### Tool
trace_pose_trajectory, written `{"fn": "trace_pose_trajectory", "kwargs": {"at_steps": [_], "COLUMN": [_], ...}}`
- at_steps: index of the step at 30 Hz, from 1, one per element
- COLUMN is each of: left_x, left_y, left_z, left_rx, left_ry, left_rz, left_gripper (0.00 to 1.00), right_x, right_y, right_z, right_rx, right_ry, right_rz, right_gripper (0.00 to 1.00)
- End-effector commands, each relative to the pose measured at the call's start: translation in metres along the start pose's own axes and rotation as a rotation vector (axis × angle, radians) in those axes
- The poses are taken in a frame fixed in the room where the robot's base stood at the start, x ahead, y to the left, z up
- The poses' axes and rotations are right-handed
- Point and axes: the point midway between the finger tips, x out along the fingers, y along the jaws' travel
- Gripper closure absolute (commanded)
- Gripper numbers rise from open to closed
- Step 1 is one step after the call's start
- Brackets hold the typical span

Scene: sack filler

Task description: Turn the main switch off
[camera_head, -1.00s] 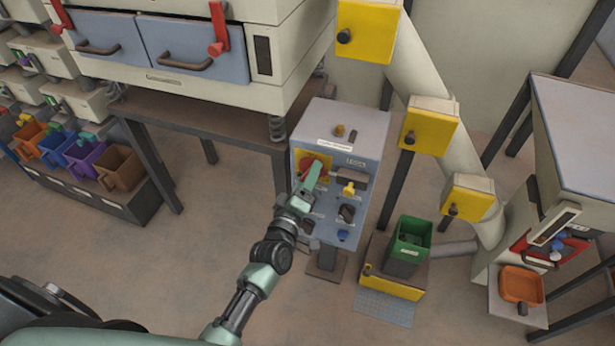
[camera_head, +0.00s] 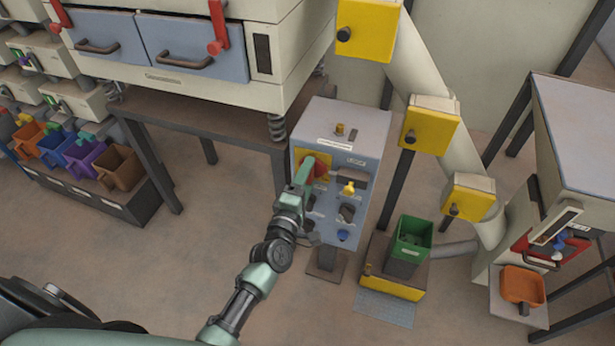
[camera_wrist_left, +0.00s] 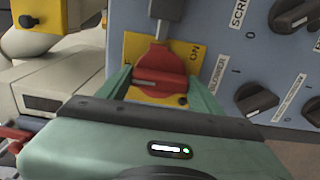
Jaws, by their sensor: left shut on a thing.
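The main switch is a red rotary handle (camera_wrist_left: 160,79) on a yellow plate (camera_wrist_left: 135,46), on the front of the grey control box (camera_head: 343,132). The word ON shows on the plate to the right of the handle in the wrist view. The handle's bar lies crosswise there, with a pale mark near its left end. My left gripper (camera_head: 307,172) is shut on the handle, with one finger on each side in the wrist view (camera_wrist_left: 160,90). In the head view it hides part of the switch. My right gripper is not in view.
Black knobs (camera_wrist_left: 257,100) and a yellow-handled switch (camera_head: 348,188) sit close to the right on the same panel. A dark-legged table (camera_head: 215,115) stands left of the box. A green bin (camera_head: 411,240) stands at lower right.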

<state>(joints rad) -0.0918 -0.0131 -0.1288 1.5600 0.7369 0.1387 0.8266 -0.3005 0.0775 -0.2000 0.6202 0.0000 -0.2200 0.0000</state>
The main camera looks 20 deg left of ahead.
Motion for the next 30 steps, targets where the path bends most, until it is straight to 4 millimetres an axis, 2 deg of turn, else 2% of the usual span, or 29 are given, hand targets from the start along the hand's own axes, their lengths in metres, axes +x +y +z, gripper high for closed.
{"fn": "trace_pose_trajectory", "kwargs": {"at_steps": [8,9,11,12,22,26,30], "left_x": [0.0,0.0,0.0,0.0,-0.003,-0.019,-0.044], "left_y": [-0.001,-0.001,-0.001,-0.001,-0.001,-0.002,-0.003], "left_z": [0.0,0.0,0.0,0.0,0.0,0.0,0.0], "left_rx": [-0.007,-0.007,-0.007,-0.006,-0.003,-0.003,-0.003], "left_ry": [0.001,0.001,0.001,0.001,0.0,0.0,-0.001], "left_rz": [-0.001,-0.001,-0.001,-0.001,-0.002,-0.003,-0.004], "left_gripper": [0.75,0.32,0.15,0.13,0.13,0.13,0.13], "right_x": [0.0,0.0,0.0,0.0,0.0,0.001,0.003], "right_y": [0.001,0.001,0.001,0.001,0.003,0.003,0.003], "right_z": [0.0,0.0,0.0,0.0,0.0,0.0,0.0], "right_rx": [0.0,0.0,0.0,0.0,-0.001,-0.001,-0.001], "right_ry": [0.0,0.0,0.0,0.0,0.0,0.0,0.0], "right_rz": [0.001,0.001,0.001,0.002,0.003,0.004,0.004], "right_gripper": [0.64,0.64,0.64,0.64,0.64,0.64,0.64]}}
